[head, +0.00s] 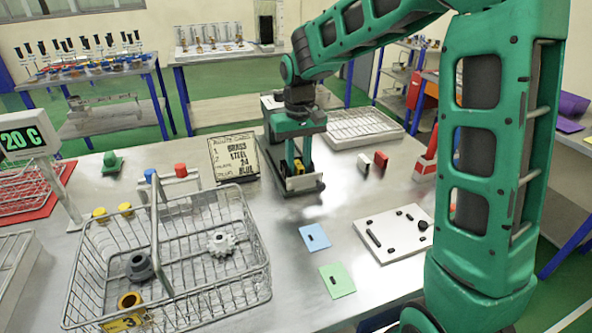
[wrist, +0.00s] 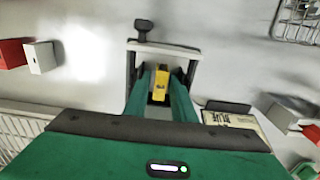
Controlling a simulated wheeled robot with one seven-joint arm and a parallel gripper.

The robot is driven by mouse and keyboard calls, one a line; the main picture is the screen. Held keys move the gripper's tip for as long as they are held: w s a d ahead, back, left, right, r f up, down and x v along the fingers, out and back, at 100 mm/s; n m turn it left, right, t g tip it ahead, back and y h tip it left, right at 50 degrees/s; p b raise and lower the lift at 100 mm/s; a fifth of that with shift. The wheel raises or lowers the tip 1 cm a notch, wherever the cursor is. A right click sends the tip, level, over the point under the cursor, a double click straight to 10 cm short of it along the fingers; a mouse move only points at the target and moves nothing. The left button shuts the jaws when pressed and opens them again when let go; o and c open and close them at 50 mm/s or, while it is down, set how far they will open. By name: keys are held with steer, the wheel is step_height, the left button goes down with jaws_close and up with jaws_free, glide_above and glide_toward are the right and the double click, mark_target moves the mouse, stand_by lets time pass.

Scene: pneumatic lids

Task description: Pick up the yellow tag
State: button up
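A small yellow piece (wrist: 160,84) with a dark mark, which looks like the yellow tag, lies between my gripper's two fingers in the wrist view. In the head view, the yellow piece (head: 298,166) shows low between the fingers, just above the table. My gripper (wrist: 160,88) points down and is open, with a gap on each side of the yellow piece. In the head view, my gripper (head: 300,170) is at the middle of the table. A yellow plate marked 3 (head: 124,322) is at the wire basket's front edge. Whether the fingers touch the yellow piece is hidden.
The wire basket (head: 255,262) holds a gear and rings at front left. A lettered sign (head: 234,158) stands just left of my gripper. Blue (head: 314,237) and green (head: 338,280) cards lie in front.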

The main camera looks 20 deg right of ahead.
steer(key=shift+c, duration=0.2)
jaws_close()
steer(key=shift+r, duration=0.1)
